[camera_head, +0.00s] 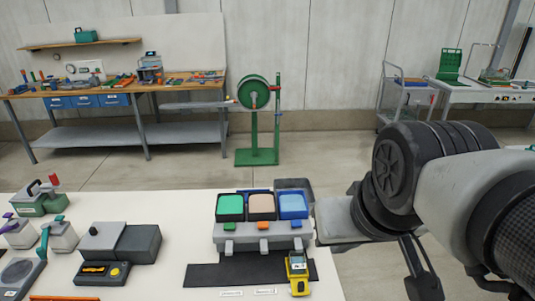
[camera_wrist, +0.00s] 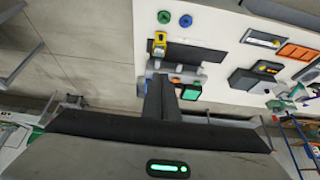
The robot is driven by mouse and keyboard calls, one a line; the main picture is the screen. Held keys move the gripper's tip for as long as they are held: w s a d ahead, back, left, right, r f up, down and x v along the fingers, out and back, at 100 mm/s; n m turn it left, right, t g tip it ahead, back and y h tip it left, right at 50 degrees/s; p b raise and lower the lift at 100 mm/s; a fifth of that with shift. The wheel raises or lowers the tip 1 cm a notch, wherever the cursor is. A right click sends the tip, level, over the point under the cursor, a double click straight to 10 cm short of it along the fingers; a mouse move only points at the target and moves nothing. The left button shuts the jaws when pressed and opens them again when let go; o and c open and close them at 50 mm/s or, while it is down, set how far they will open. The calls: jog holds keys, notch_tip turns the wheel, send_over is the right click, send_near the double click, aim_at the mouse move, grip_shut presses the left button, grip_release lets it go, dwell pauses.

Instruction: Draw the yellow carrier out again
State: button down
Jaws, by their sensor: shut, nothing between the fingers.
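The yellow carrier (camera_head: 298,275) stands at the right end of a dark mat, with a small grey-and-green part at its top. It also shows in the wrist view (camera_wrist: 159,45). Behind it is a grey block (camera_head: 262,236) with green, tan and blue bins on top and coloured tabs in front. My gripper (camera_wrist: 160,82) is shut and empty. Its fingers overlap the block's edge in the wrist view and are apart from the carrier. Whether they touch the block I cannot tell.
The dark mat (camera_head: 215,275) lies before the block, with two small labels below it. A dark grey device (camera_head: 120,243) and small bottles stand left on the white table. Round green (camera_wrist: 164,17) and blue (camera_wrist: 186,20) things show in the wrist view. A green reel stand (camera_head: 254,120) is behind.

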dwell(0.4)
jog(key=c, duration=2)
grip_release()
jog(key=shift+w+f, duration=0.15)
jog(key=shift+c, duration=0.2)
jog(key=o, duration=0.4)
jog(key=w+f+g+b, duration=0.1)
jog(key=w+f+b, duration=0.3)
jog(key=w+f, duration=0.1)
jog(key=w+f+g+b, duration=0.2)
jog(key=w+f+b, duration=0.3)
jog(key=w+f, duration=0.1)
jog(key=shift+w+d+h, duration=0.1)
jog(key=shift+w+h, duration=0.1)
jog(key=shift+h, duration=0.2)
jog(key=shift+c, duration=0.2)
jog(key=g+b, duration=0.3)
jog(key=b, duration=0.2)
send_over(301, 283)
notch_tip(301, 283, down, 12)
jog(key=shift+y, duration=0.4)
notch_tip(301, 283, down, 17)
jog(key=b, duration=0.3)
jog(key=shift+s, duration=0.1)
grip_shut()
